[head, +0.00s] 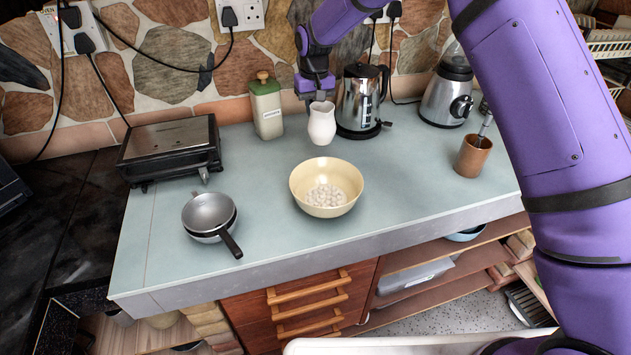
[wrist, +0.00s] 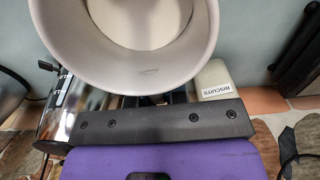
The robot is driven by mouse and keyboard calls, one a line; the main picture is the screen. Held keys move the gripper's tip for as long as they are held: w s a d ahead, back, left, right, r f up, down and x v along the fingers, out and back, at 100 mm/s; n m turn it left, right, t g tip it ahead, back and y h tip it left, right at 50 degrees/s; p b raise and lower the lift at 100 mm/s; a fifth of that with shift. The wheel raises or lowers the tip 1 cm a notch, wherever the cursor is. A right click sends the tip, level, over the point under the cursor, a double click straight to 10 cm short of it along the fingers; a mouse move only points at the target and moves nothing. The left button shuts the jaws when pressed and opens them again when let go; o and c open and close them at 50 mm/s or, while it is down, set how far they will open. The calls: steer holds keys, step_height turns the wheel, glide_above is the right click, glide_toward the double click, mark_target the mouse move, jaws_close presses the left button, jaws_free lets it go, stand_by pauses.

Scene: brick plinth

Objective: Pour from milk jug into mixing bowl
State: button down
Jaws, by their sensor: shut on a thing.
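The white milk jug (head: 322,124) hangs in my gripper (head: 318,97), above the counter and behind the mixing bowl. It looks roughly upright. In the wrist view the jug (wrist: 150,75) fills the top; its visible inside looks bare, with part of it cut off by the frame. My gripper is shut on the jug; its fingertips are mostly hidden. The cream mixing bowl (head: 325,172) stands upright on the counter in front of the jug. Several small white balls (head: 325,195) lie in its bottom.
A steel kettle (head: 355,98) is right of the jug, with a blender (head: 447,90) beyond. A biscuit tin (head: 267,108) stands left. A black grill (head: 170,148), small pans (head: 209,214) and a wooden utensil pot (head: 473,156) flank the bowl. The counter around the bowl is clear.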

steer(key=shift+n, duration=0.4)
steer(key=a+f, duration=0.1)
steer(key=f, duration=0.2)
steer(key=a+f, duration=0.2)
steer(key=f, duration=0.1)
steer(key=a+f, duration=0.1)
steer(key=f, duration=0.2)
steer(key=shift+s+a+f, duration=0.1)
steer(key=shift+a+f, duration=0.2)
steer(key=shift+a, duration=0.05)
steer(key=s+d+r+t+y, duration=0.1)
steer(key=s+r+t, duration=0.2)
steer(key=r, duration=0.3)
steer(key=s+d+r+t+y, duration=0.1)
steer(key=s+r+t+y, duration=0.1)
steer(key=r+t, duration=0.3)
steer(key=shift+v, duration=1.25)
steer(key=shift+s+d+t+y, duration=0.2)
steer(key=shift+s+t+y, duration=0.1)
steer(key=shift+t+y, duration=0.15)
